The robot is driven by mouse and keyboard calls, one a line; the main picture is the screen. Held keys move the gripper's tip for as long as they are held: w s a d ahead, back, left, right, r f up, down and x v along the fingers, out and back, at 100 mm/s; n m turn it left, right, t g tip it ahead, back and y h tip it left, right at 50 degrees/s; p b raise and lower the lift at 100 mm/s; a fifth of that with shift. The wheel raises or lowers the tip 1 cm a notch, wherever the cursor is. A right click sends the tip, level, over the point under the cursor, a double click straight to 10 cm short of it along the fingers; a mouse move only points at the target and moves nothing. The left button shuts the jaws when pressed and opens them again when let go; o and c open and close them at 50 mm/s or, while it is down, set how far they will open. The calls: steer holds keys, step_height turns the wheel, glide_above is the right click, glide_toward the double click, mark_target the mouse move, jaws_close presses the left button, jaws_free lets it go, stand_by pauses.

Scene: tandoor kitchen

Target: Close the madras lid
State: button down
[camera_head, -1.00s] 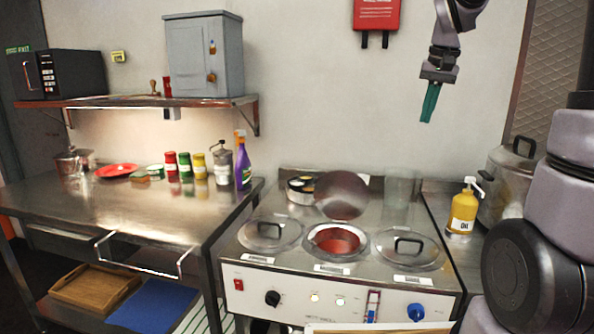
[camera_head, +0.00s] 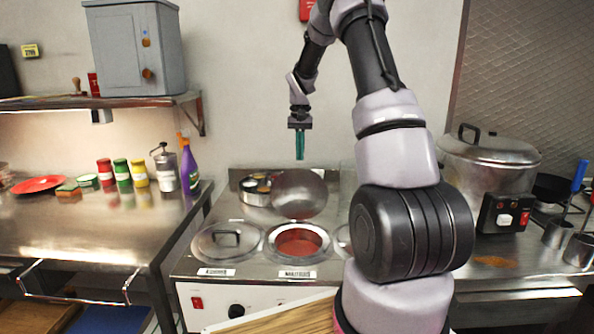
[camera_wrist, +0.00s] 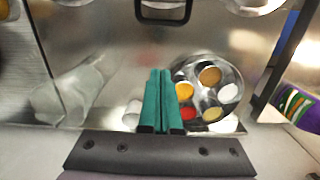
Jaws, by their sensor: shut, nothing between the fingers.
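The open round metal lid (camera_head: 299,193) stands tilted up behind the middle pot (camera_head: 299,243), which shows red sauce. The label below this pot is too small to read surely. My gripper (camera_head: 300,158) has green fingers, pressed together and empty, pointing down just above the raised lid's top edge in the head view. In the wrist view my gripper (camera_wrist: 162,72) is over the steel top, and a black handle (camera_wrist: 162,14), seemingly the raised lid's, is cut by the top edge. I cannot tell whether the fingers touch the lid.
A round spice tin (camera_head: 257,190) sits left of the raised lid; it also shows in the wrist view (camera_wrist: 232,92). The left pot has a closed lid (camera_head: 226,240). My arm hides most of the right pot. A purple spray bottle (camera_head: 188,165) stands on the left counter.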

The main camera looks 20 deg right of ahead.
mark_target(300, 169)
steer(key=s+f, duration=0.1)
steer(key=s+a+f, duration=0.1)
steer(key=f, duration=0.1)
steer(key=s+f, duration=0.1)
steer(key=shift+s+a+f, duration=0.25)
steer(key=shift+s+f, duration=0.15)
